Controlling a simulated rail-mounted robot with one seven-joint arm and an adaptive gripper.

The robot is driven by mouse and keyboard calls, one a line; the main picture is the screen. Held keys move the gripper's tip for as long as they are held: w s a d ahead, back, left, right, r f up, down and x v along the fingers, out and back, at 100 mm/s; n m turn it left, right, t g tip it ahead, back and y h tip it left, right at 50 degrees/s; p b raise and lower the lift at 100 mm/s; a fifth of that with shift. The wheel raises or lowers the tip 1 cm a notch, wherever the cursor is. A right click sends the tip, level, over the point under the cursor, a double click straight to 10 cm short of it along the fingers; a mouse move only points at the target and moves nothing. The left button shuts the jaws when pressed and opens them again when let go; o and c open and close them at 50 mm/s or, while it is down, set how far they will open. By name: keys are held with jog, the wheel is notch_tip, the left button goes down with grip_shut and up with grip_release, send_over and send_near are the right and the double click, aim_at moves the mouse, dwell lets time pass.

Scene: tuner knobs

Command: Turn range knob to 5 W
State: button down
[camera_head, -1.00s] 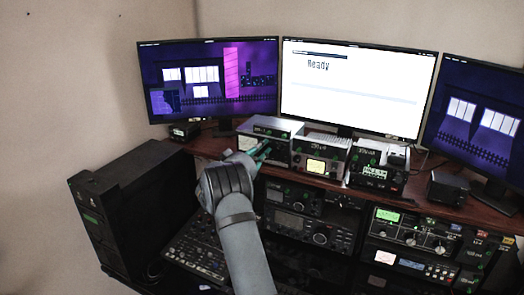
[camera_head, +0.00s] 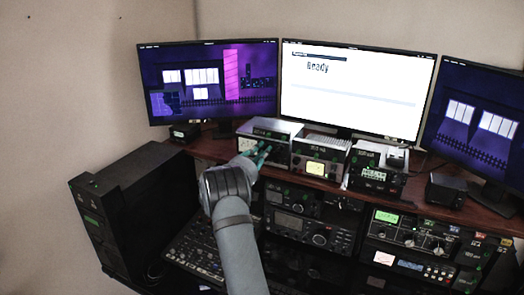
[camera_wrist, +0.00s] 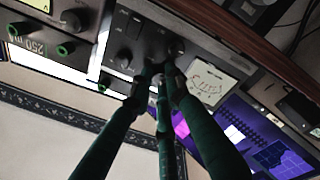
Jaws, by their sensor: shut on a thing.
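The leftmost silver-topped radio box (camera_head: 270,128) stands on the desk shelf under the monitors. My gripper (camera_head: 260,153) reaches its dark front panel, with slim green fingers. In the wrist view my gripper (camera_wrist: 165,72) has its fingertips together at a knob on the dark panel (camera_wrist: 146,44). The fingers cover most of that knob, and I cannot read its setting or label. A pale needle meter (camera_wrist: 210,84) is beside the fingertips. Other dark knobs (camera_wrist: 122,60) are on the same panel, on the other side of the fingers.
A box with a lit yellow meter (camera_head: 316,168) stands just right. Another radio unit (camera_head: 372,174) is beyond it. Monitors (camera_head: 352,92) stand close behind. More radio gear (camera_head: 310,232) fills the space below, and a black tower (camera_head: 135,205) is at the left.

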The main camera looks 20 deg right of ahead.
jog(key=shift+w+a+r+n, duration=0.15)
jog(key=shift+r+n, duration=0.15)
jog(key=shift+n, duration=0.3)
jog(key=c, duration=1.9)
grip_release()
jog(key=shift+c, duration=0.2)
jog(key=shift+f, duration=0.15)
jog(key=shift+a+f, duration=0.1)
jog(key=v, duration=1.2)
